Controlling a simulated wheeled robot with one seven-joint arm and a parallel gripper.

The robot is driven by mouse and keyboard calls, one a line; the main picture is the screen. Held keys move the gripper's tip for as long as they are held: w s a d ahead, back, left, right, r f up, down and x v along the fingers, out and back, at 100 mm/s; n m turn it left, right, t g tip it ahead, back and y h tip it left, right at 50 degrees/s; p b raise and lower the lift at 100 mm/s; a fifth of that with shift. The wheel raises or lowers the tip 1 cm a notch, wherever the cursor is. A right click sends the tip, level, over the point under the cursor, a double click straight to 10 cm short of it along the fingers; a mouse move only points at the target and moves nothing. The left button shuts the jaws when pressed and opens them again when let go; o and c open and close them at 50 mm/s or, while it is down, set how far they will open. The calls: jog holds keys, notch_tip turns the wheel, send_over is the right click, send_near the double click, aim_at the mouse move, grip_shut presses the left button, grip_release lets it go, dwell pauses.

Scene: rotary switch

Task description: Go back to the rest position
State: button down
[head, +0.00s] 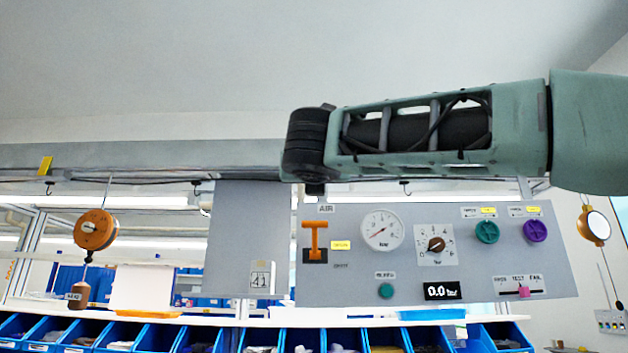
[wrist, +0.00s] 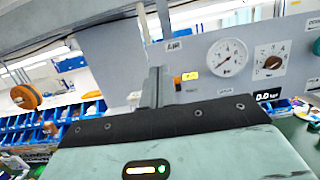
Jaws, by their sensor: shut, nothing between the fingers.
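My gripper (head: 315,188) is up at the panel's upper left edge in the head view, in front of it and apart from the controls. In the wrist view its narrow fingers (wrist: 156,88) are together and empty. The grey control panel (head: 350,285) carries a brown rotary knob (head: 436,245) on a white numbered plate, which also shows in the wrist view (wrist: 271,62). A round gauge (head: 381,230) is left of the knob. A display (head: 441,291) below it reads 0.0 bar. An orange lever (head: 315,238) stands upright under the AIR label.
Green (head: 487,232) and purple (head: 535,231) knobs, a green button (head: 386,291) and a pink slider (head: 523,292) are also on the panel. Blue bins (head: 257,341) line the shelf below. An orange reel (head: 95,230) hangs at left, another balancer (head: 594,226) at right.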

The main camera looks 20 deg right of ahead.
jog(key=s+a+f+m+g+y+b, duration=0.1)
jog(key=s+a+f+m+g+y, duration=0.15)
jog(key=f, duration=1.15)
jog(key=s+a+f+m+g+y+b, duration=0.15)
jog(key=f+m+g, duration=0.25)
jog(key=f, duration=0.9)
jog(key=s+a+f+m+g+y+b, duration=0.1)
jog(key=s+a+f+m+g+y, duration=0.2)
jog(key=f, duration=1.1)
jog(key=s+d+f+m+g+b, duration=0.1)
jog(key=s+f+m+g, duration=0.4)
jog(key=s+f, duration=0.6)
jog(key=s+d+f+m+g+b, duration=0.1)
jog(key=s+f+m+g, duration=0.4)
jog(key=s+f+m, duration=0.5)
notch_tip(320, 180, down, 5)
jog(key=shift+s+d+r, duration=0.1)
jog(key=shift+s+d, duration=0.65)
jog(key=shift+s, duration=0.3)
